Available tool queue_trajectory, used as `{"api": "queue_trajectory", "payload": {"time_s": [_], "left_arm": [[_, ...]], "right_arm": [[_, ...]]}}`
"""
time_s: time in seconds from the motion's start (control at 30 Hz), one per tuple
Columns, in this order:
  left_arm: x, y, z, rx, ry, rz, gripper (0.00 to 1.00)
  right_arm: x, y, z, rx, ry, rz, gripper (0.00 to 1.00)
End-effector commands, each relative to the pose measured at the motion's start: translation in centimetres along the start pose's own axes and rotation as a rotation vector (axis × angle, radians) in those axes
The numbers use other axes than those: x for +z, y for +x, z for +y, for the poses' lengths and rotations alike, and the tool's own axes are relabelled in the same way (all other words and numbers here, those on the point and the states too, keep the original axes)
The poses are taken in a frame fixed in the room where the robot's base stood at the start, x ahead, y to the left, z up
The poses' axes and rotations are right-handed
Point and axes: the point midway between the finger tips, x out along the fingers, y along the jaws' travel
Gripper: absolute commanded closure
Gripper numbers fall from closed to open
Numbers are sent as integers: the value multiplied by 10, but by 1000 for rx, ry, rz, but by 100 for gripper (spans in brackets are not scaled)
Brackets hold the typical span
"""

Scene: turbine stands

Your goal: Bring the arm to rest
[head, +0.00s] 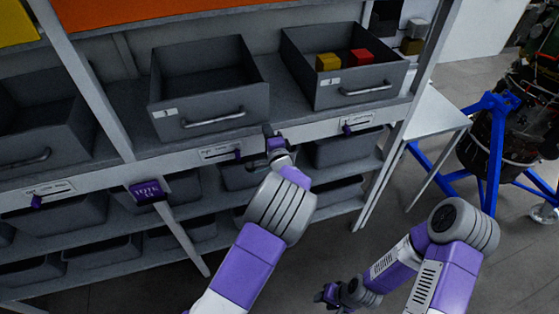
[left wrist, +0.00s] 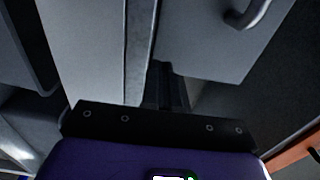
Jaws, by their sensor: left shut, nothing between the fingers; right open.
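My left gripper (head: 270,134) is at the front edge of the shelf in the head view, just below the gap between two grey drawers. Its fingers (left wrist: 165,85) are shut and empty in the left wrist view, close to a pale shelf edge and a drawer front. I cannot tell whether they touch it. My right gripper (head: 328,293) is low over the floor near the bottom of the head view, open and empty. Its fingertips look small there.
An open grey drawer (head: 215,122) is empty. Another drawer (head: 365,92) holds a yellow block (head: 327,61) and a red block (head: 361,56). Grey bins fill the lower shelves. A blue turbine stand (head: 495,150) is at right.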

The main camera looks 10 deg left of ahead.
Motion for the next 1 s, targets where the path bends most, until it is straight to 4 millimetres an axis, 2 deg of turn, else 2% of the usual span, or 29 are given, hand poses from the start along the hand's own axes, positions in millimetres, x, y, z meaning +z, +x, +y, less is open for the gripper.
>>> {"api": "queue_trajectory", "payload": {"time_s": [0.2,0.4,0.57,0.77,0.87,0.97,1.0], "left_arm": [[-2,-54,2,4,-1,5,100],[-2,-88,2,4,0,5,100],[-2,-102,1,4,-1,3,100],[-1,-104,3,7,-1,2,100],[4,-102,20,40,-19,5,100],[15,-98,67,136,-71,15,100],[22,-98,93,192,-104,17,100]], "right_arm": [[0,8,3,0,0,-1,58],[0,11,4,0,0,0,58],[0,12,5,0,0,-1,58],[0,12,5,0,0,-1,58],[0,16,6,0,0,-1,58],[-1,27,10,0,0,0,58],[-1,32,12,0,0,0,58]]}}
